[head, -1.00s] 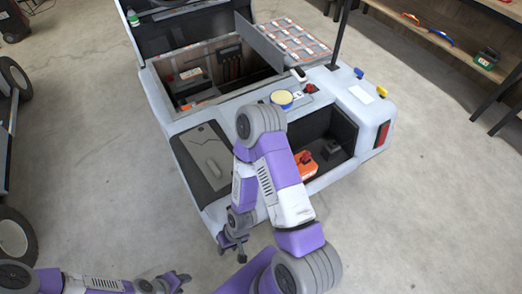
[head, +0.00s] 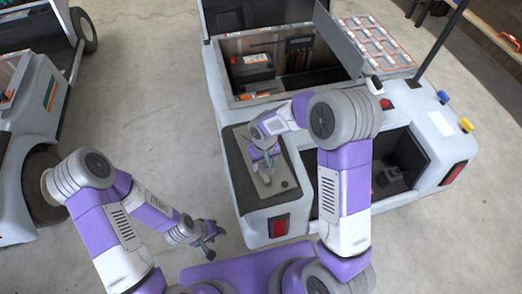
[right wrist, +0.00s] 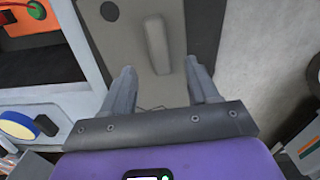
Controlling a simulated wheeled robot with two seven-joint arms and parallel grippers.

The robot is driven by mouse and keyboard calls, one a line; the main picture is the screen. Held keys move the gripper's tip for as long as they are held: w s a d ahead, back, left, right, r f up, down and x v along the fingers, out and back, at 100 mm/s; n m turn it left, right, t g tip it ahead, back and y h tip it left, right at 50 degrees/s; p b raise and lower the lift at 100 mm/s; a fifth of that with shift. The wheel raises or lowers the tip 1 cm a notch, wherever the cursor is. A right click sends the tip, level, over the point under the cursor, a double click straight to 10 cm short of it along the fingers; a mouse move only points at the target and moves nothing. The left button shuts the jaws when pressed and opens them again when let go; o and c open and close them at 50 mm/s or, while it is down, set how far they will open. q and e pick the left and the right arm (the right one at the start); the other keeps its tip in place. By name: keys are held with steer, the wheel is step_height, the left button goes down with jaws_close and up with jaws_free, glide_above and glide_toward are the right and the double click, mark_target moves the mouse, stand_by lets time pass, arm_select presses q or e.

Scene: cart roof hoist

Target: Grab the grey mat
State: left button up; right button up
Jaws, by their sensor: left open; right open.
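The grey mat (head: 282,186) appears to be the flat grey piece on the dark left rear deck of the cart. It has a raised lighter bar, and it also shows in the right wrist view (right wrist: 178,85). My right gripper (head: 266,172) is open above it, pointing down. In the right wrist view its two fingers (right wrist: 161,78) stand apart with the bar ahead, a little above their tips. I cannot tell if they touch the mat. My left gripper (head: 208,246) is open and empty over the floor, left of the cart's rear.
The cart's tool bay (head: 235,98) is open behind the mat. To the right is an open compartment (head: 412,150), partly hidden by my right arm. A raised tray with orange-edged cells (head: 375,45) and a dark post stand further right. Another vehicle (head: 30,120) is at the left.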

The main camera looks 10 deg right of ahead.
step_height(320, 180, down, 2)
steer(key=shift+s+f+b, duration=0.1)
steer(key=shift+f+b, duration=0.1)
steer(key=shift+b, duration=0.3)
step_height(320, 180, down, 5)
steer(key=shift+r+b, duration=0.1)
steer(key=shift+b, duration=0.9)
steer(key=shift+r, duration=0.1)
jaws_close()
